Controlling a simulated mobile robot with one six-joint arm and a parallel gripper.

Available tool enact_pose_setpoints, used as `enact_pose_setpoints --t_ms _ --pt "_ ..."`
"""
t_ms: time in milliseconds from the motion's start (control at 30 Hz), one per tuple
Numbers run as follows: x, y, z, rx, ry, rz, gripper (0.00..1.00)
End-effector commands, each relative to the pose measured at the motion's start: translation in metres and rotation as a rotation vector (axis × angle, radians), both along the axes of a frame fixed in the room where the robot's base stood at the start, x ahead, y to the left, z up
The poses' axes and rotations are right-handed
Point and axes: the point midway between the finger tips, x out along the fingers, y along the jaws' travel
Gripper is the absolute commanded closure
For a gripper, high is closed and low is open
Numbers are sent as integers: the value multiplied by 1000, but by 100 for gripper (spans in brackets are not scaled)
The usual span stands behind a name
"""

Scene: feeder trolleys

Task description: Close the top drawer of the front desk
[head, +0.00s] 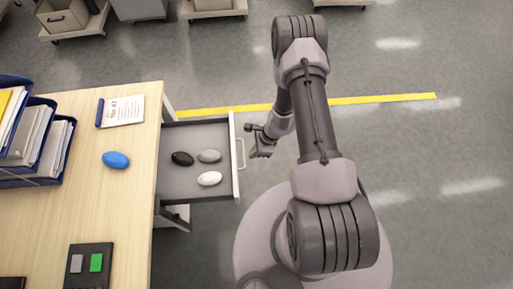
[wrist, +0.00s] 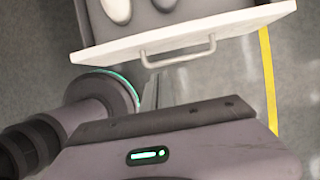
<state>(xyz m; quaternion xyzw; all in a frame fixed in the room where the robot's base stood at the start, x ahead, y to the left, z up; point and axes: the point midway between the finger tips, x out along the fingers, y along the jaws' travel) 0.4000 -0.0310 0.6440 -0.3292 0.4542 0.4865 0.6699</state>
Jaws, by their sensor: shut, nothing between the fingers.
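The front desk (head: 130,160) has a light wood top and stands at the left in the head view. Its top drawer (head: 195,133) is pulled out to the right, with a white front and a bar handle (head: 241,153). A black, a grey and a white oval object lie inside it. In the wrist view the drawer front (wrist: 225,32) and handle (wrist: 180,55) show at the top. My gripper (head: 257,141) is shut and empty, just right of the handle and apart from it in the head view. Its fingers (wrist: 150,92) point toward the handle in the wrist view.
A blue oval object (head: 116,160), a notepad (head: 122,111), file trays (head: 40,182) and a dark button panel (head: 88,265) are on the desk. Another part juts out below the drawer (head: 178,217). Trolleys (head: 75,32) stand at the back. Grey floor is clear at right.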

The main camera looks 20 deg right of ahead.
Motion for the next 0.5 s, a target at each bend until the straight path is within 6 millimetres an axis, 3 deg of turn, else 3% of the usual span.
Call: enact_pose_setpoints --t_ms 100,300,500 --pt "3 9 -26 0 0 3 100" --pt "12 38 -20 1 -1 3 100" --pt "15 46 -19 1 -2 1 100"
